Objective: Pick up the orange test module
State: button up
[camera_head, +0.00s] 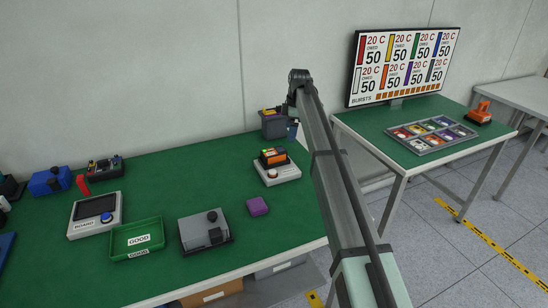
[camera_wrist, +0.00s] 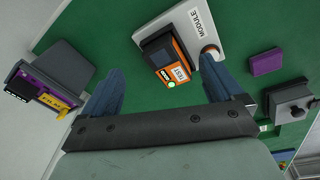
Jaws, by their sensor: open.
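The orange test module (camera_head: 274,156) is a small orange and black block with a white label. It sits on a white station (camera_head: 277,175) near the right end of the green bench. In the wrist view the orange module (camera_wrist: 172,66) shows a small green light, and the station (camera_wrist: 192,22) reads "MODULE". My gripper (camera_wrist: 160,66) is open, its two blue fingers apart. In the wrist picture the module appears between the fingertips, with no contact visible.
A purple block (camera_head: 257,206) and a grey fixture (camera_head: 205,229) stand nearby. A dark grey bin (camera_head: 275,125) with purple and yellow contents stands behind the station. A green tray (camera_head: 137,239) lies left. Green bench surface between them is clear.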

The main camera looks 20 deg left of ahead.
jog(key=s+a+r+n+h, duration=0.1)
jog(key=s+a+r+n, duration=0.1)
jog(key=a+r+n, duration=0.3)
send_over(274, 151)
jog(key=shift+m, duration=0.4)
jog(key=f, duration=1)
jog(key=shift+a+f, duration=0.2)
jog(key=shift+d+f, duration=0.2)
jog(key=shift+f, duration=2.35)
jog(key=c, duration=1.3)
notch_tip(274, 151, up, 10)
jog(key=shift+r, duration=0.1)
